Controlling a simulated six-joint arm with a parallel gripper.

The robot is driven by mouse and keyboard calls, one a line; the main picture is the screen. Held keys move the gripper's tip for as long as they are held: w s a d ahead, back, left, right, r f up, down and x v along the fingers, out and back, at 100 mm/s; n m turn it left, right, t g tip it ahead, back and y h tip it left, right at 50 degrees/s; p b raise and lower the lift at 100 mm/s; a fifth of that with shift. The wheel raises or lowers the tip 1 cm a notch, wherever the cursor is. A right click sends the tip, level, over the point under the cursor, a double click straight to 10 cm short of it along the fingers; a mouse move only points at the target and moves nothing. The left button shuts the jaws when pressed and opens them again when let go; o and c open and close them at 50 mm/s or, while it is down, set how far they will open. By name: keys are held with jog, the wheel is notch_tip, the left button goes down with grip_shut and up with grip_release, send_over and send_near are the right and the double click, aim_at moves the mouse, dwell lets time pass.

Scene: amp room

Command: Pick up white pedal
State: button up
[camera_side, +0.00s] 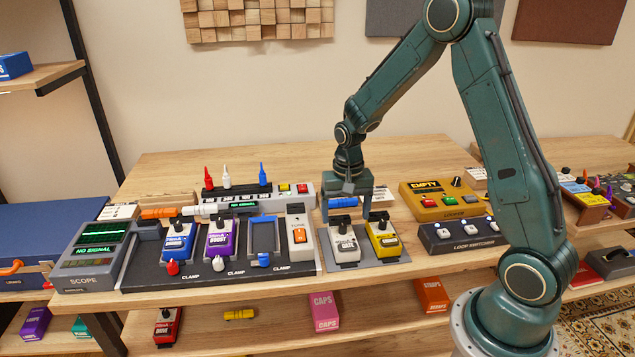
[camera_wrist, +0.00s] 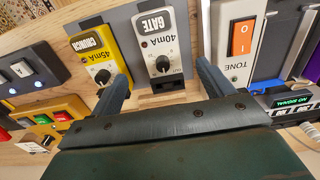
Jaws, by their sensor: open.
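The white pedal (camera_side: 345,246), labelled GATE, stands on a grey mat (camera_side: 378,266) beside a yellow pedal (camera_side: 384,240). My gripper (camera_side: 347,215) is open just above and behind the white pedal, fingers pointing down. In the wrist view the white pedal (camera_wrist: 158,42) lies ahead between my two spread fingers (camera_wrist: 165,88), with its knob and 40mA label showing. The yellow pedal (camera_wrist: 97,58), labelled CRUNCH, is close by the left finger there. No contact with the white pedal is visible.
A pedal board (camera_side: 205,275) with clamps, a blue pedal (camera_side: 178,243), a purple pedal (camera_side: 221,240), an empty slot and a tone unit (camera_side: 299,233) lies left. A loop switcher (camera_side: 461,235) and a yellow EMPTY box (camera_side: 442,202) stand right.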

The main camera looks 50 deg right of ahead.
aim_at(343, 228)
jog(key=shift+f, duration=1.4)
jog(key=shift+f, duration=0.15)
jog(key=shift+w+f, duration=0.15)
jog(key=shift+f, duration=2.3)
jog(key=c, duration=1.4)
jog(key=shift+o, duration=0.2)
jog(key=shift+r, duration=0.2)
notch_tip(343, 228, up, 20)
jog(key=shift+f, duration=0.15)
